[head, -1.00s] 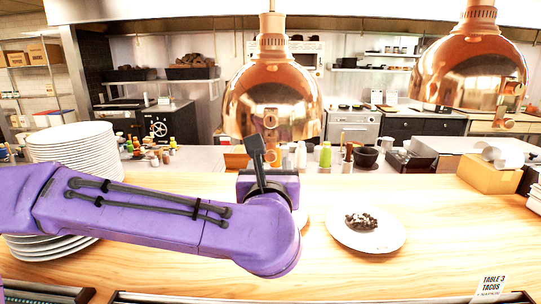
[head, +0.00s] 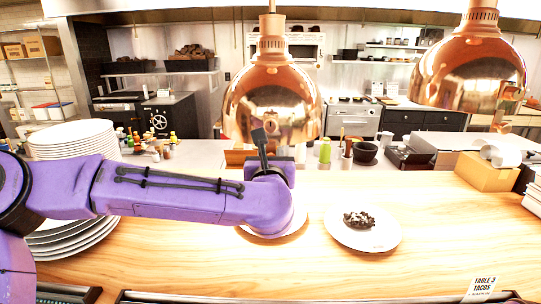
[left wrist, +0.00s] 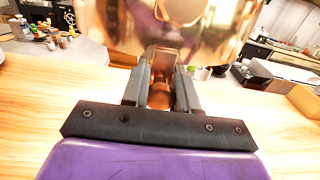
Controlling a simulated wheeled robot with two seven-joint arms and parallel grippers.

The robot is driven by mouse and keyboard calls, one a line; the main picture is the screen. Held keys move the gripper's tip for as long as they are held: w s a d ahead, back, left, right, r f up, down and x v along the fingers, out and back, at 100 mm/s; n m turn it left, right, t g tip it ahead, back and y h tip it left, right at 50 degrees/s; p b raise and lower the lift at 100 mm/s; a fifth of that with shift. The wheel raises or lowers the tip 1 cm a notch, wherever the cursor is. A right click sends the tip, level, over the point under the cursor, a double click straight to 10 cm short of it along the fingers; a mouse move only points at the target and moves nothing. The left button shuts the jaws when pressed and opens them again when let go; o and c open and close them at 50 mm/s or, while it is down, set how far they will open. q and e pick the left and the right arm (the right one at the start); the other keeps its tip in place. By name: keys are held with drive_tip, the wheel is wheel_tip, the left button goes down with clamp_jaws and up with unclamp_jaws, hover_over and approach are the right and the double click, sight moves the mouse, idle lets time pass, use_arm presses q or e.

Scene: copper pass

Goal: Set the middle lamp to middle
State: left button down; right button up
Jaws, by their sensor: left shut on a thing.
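Two copper dome lamps hang over the wooden counter in the head view, one near the centre (head: 270,85) and one at the right (head: 468,70). The central lamp's shiny dome also fills the top of the left wrist view (left wrist: 215,22). My left gripper (left wrist: 161,78) is at the lower near side of this central lamp. Its two grey fingers are shut on a small copper knob (left wrist: 160,60) between them. My right gripper is not in view.
A white plate with dark food (head: 363,232) sits on the counter (head: 450,225) right of my arm. Another plate (head: 275,232) is partly hidden below my wrist. Stacked plates (head: 72,135) stand at left. A card (head: 483,287) stands at front right.

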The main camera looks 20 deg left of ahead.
sight(271, 124)
use_arm(q)
wheel_tip(271, 124, up, 8)
drive_tip(key=shift+r+p, duration=0.1)
drive_tip(key=shift+p, duration=0.8)
drive_tip(key=c, duration=0.9)
unclamp_jaws()
drive_tip(key=shift+s, duration=0.1)
drive_tip(key=b+v, duration=0.4)
drive_tip(key=v, duration=0.6)
drive_tip(key=shift+s+b, duration=0.2)
drive_tip(key=shift+b, duration=0.2)
